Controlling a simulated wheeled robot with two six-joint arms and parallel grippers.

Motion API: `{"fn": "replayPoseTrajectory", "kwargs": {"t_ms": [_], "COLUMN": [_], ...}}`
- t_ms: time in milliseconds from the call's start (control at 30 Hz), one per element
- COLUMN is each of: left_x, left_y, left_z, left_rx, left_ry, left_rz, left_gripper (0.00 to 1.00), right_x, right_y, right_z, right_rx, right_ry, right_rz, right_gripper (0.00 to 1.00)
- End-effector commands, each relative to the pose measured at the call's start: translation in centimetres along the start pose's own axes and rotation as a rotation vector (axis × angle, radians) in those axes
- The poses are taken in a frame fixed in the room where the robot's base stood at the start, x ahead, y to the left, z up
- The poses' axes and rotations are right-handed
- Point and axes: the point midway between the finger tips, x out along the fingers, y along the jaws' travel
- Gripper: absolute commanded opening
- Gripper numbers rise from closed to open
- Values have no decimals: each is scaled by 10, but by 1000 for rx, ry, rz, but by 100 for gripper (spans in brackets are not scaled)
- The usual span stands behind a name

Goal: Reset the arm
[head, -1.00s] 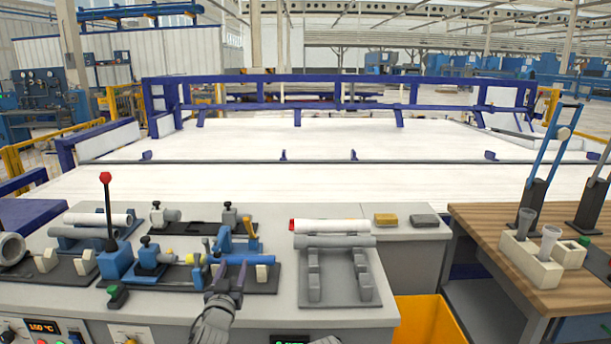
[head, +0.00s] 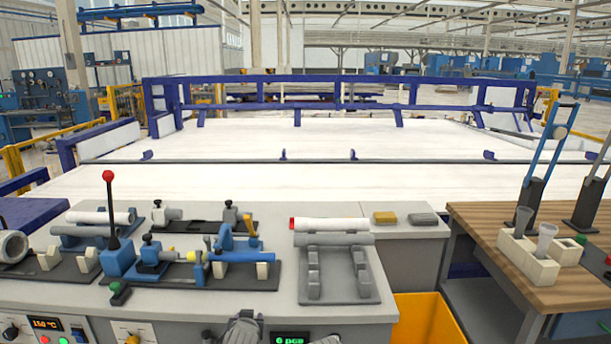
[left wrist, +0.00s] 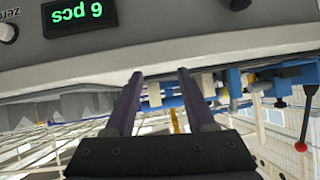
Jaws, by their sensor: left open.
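My left gripper (left wrist: 159,73) shows in the left wrist view with its two dark purple fingers apart and nothing between them. It faces the front of the workbench, which appears upside down there. In the head view only a grey part of my left arm (head: 243,328) shows at the bottom edge, in front of the bench. The blue pipe (head: 245,257) lies in the clamp fixture on the bench, clear of my gripper.
A red-knobbed lever (head: 109,205) stands at the left. A yellow bin (head: 425,320) sits between the bench and the wooden table (head: 480,225).

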Motion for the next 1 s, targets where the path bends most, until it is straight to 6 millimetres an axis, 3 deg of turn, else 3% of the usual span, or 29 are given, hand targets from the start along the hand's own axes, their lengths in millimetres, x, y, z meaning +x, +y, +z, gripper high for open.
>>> {"fn": "replayPoseTrajectory", "kwargs": {"t_ms": [200,300,500,633,700,1000], "left_x": [-32,-55,-103,-136,-145,-180], "left_y": [44,58,77,84,80,74], "left_z": [96,130,176,197,175,120], "left_rx": [134,198,316,391,382,379], "left_ry": [-440,-610,-875,-1024,-1011,-1008], "left_rz": [47,80,150,198,192,189], "left_gripper": [55,55,55,55,55,55], "right_x": [0,0,0,0,-25,-89], "right_y": [0,0,0,0,2,8], "right_z": [0,0,0,0,1,5], "right_rx": [0,0,0,0,0,1], "right_ry": [0,0,0,0,0,0], "right_rz": [0,0,0,0,0,0], "right_gripper": [50,50,50,50,50,50]}}
